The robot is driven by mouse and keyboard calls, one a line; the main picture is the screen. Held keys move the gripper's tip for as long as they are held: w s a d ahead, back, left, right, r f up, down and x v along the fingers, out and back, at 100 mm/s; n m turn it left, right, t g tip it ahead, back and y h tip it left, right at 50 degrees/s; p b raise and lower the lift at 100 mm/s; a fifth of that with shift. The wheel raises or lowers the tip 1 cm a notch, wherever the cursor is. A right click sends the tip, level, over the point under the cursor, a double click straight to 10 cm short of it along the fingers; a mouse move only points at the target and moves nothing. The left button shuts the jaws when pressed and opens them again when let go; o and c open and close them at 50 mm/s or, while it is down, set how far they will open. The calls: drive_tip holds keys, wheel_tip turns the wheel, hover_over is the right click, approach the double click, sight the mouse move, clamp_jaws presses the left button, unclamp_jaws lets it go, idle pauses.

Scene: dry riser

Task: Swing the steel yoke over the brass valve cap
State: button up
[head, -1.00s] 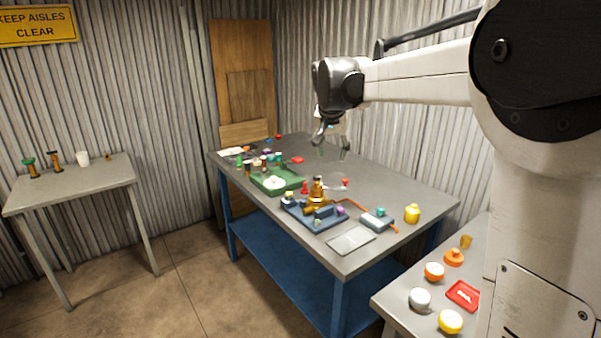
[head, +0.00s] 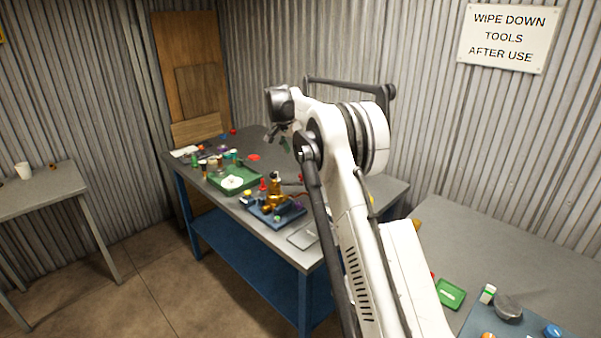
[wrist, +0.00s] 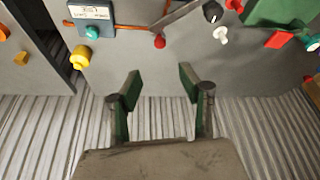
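The brass valve (head: 275,190) stands upright on a blue base tray (head: 272,221) near the front edge of the blue-legged workbench. Its cap is too small to tell apart, and I cannot make out the steel yoke for certain. My gripper (head: 284,137) hangs above the bench, behind the valve and apart from it. In the wrist view my gripper (wrist: 158,82) is open, its two green-padded fingers wide apart with nothing between them. The valve is not clearly visible there.
A green tray (head: 216,185) lies left of the valve among several small bottles. A flat grey plate (head: 300,238) lies at the front right. In the wrist view a yellow bottle (wrist: 80,57) and a red knob (wrist: 159,41) stand on the bench.

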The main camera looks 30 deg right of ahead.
sight(301, 175)
drive_tip(key=p+x, duration=0.1)
drive_tip(key=x, duration=1.2)
drive_tip(key=shift+f+p, duration=0.3)
drive_tip(key=shift+f, duration=0.1)
clamp_jaws()
